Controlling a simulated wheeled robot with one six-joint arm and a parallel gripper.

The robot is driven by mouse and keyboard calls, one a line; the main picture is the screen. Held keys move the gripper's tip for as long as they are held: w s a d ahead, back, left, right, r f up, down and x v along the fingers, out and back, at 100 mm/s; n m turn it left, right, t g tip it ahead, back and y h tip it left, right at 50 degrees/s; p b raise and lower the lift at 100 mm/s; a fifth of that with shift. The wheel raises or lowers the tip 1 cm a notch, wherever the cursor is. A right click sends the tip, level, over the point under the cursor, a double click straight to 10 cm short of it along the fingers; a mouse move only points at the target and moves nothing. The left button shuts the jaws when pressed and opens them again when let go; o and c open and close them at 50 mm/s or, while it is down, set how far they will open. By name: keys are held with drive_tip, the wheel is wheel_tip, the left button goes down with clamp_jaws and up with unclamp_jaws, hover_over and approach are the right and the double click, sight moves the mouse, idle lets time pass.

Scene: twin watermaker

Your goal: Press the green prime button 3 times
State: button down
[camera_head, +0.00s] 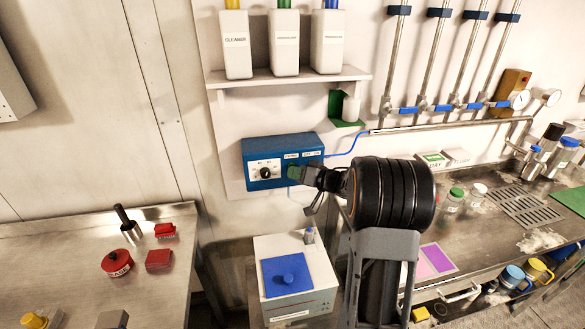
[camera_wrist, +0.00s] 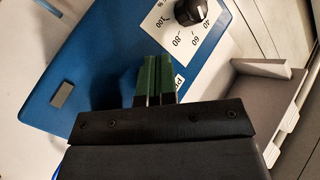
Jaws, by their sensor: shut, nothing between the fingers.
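The blue control box (camera_head: 262,172) is on the wall panel below the bottle shelf. It has a black dial (camera_head: 264,172) on a white scale and small white labels along the top right of its front. My gripper (camera_head: 293,172) is shut and empty, its green-tipped fingers at the right part of the box front. In the wrist view the shut fingers (camera_wrist: 154,65) point at the blue face, just below the dial (camera_wrist: 188,11) and over a partly covered label. I cannot make out the green prime button; the fingers cover that area. Contact with the face cannot be told.
A shelf (camera_head: 290,78) with several white bottles is above the box. A white machine with a blue top plate (camera_head: 284,274) stands below it. Red items (camera_head: 117,262) lie on the left bench. A grey rectangular piece (camera_wrist: 62,94) shows on the blue face.

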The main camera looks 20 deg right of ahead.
drive_tip(key=shift+s, duration=0.1)
drive_tip(key=shift+s+a+p, duration=0.2)
drive_tip(key=shift+s+p, duration=0.15)
drive_tip(key=shift+s, duration=0.4)
drive_tip(key=shift+s+a+p, duration=0.25)
drive_tip(key=shift+s+p, duration=0.1)
drive_tip(key=shift+s, duration=0.9)
drive_tip(key=shift+s+a+p, duration=0.25)
drive_tip(key=shift+s+p, duration=0.1)
drive_tip(key=shift+s, duration=0.85)
idle(0.8)
drive_tip(key=s+n+b, duration=0.1)
drive_tip(key=n+b, duration=0.2)
drive_tip(key=n, duration=0.2)
drive_tip(key=s+n+b, duration=0.1)
drive_tip(key=n+b, duration=0.3)
drive_tip(key=n, duration=0.2)
drive_tip(key=s+a+r+n+b, duration=0.1)
drive_tip(key=n+b, duration=0.2)
drive_tip(key=n, duration=0.3)
drive_tip(key=shift+s+t+b, duration=0.3)
drive_tip(key=shift+s+b, duration=0.05)
